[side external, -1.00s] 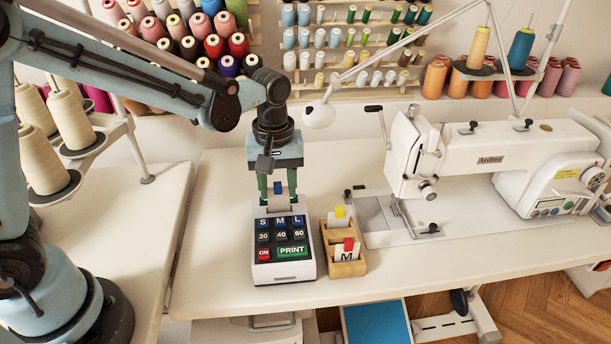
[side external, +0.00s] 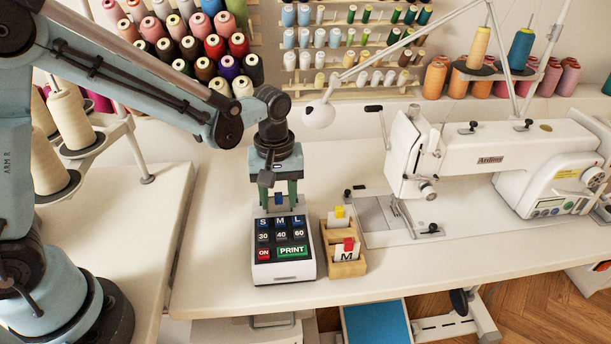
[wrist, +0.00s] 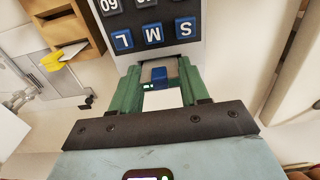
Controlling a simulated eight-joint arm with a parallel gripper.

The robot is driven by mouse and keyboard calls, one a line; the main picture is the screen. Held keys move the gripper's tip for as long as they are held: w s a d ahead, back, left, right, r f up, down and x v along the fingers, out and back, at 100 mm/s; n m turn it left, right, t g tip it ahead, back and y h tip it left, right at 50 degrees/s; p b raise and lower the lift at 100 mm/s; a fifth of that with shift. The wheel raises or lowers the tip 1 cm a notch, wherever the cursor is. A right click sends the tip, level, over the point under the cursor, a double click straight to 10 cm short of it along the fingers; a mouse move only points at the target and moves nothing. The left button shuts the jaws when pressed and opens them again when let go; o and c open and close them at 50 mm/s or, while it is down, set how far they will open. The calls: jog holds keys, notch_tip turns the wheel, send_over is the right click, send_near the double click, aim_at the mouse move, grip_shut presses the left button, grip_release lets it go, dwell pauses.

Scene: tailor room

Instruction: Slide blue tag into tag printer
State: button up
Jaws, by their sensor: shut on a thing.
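The tag printer (side external: 284,267) is a white box with dark size and number keys, a red ON key and a green PRINT key, standing on the white table. Its S, M, L end also shows in the wrist view (wrist: 189,54). My gripper (side external: 279,204) points down at the printer's far end, its green fingers shut on the blue tag (side external: 279,197). In the wrist view the tag appears as a white piece (wrist: 163,99) with a blue part between the fingers. The tag's lower edge is hidden behind the printer, so I cannot tell how far it sits in a slot.
A wooden holder (side external: 346,268) with a yellow-topped and a red-topped tag stands close to the printer's right. A white sewing machine (side external: 490,160) is farther right. Thread racks line the wall. The table left of the printer is clear.

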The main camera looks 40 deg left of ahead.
jog(key=shift+f, duration=0.3)
jog(key=o, duration=1.1)
notch_tip(320, 180, up, 12)
jog(key=shift+r, duration=0.1)
